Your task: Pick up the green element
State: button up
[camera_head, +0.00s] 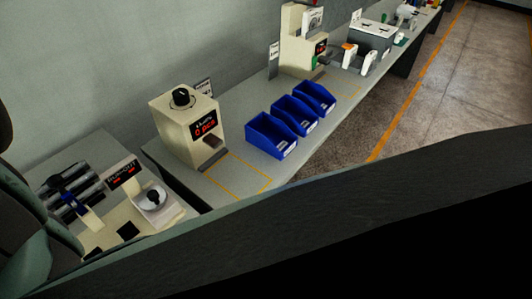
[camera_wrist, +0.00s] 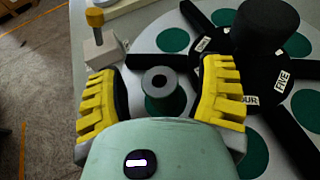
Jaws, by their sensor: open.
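In the wrist view my gripper (camera_wrist: 162,88) is open, with one yellow ribbed finger on each side. Between the fingers, apart from both, is a small grey ring-topped piece (camera_wrist: 147,81) with a dark hole. Its lower part is partly hidden by my gripper's body, and I cannot tell its side colour. It is over a pale round plate (camera_wrist: 145,43) that carries several dark green round patches (camera_wrist: 173,40). In the head view a small green spot (camera_head: 315,62) shows on a far cream machine. My gripper does not show clearly there.
A black hub (camera_wrist: 265,30) with dark arms and number labels stands on the plate. A yellow-topped post (camera_wrist: 95,18) on a pale block is at upper left. In the head view, blue bins (camera_head: 272,143) and a cream machine (camera_head: 176,120) stand on the bench.

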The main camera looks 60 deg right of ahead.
jog(key=shift+w+d, duration=0.1)
jog(key=shift+c, duration=0.2)
grip_shut()
dwell(0.4)
